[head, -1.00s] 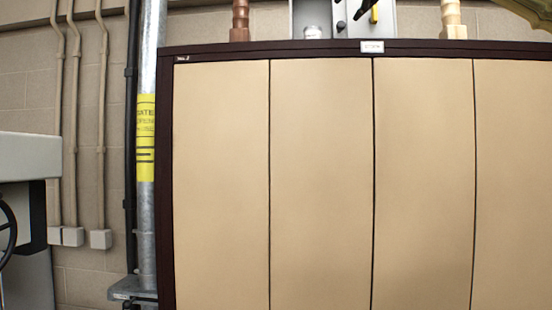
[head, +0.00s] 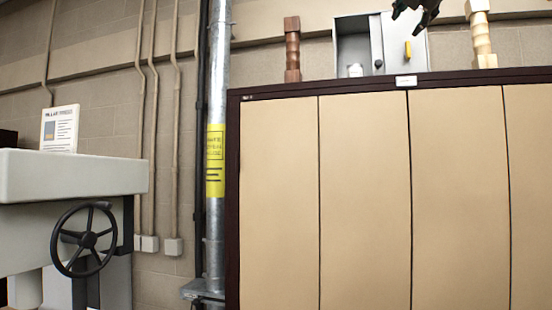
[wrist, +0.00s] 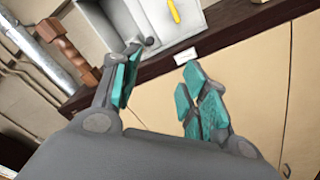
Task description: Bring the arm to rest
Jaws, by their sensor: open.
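My gripper (head: 417,12) shows at the top edge of the head view, dark and partly cut off, in front of the open grey metal box (head: 364,45). In the wrist view my gripper (wrist: 160,88) has its two teal-padded fingers spread apart with nothing between them. Beyond the fingers are the cabinet's dark top edge and its tan doors. Most of my arm is out of the head view.
A wide tan cabinet (head: 365,190) fills the right. On it stand a dark turned wooden post (head: 292,52), a pale post (head: 481,38) and the metal box. A steel pipe (head: 217,100) and a machine with a black handwheel (head: 85,239) are left.

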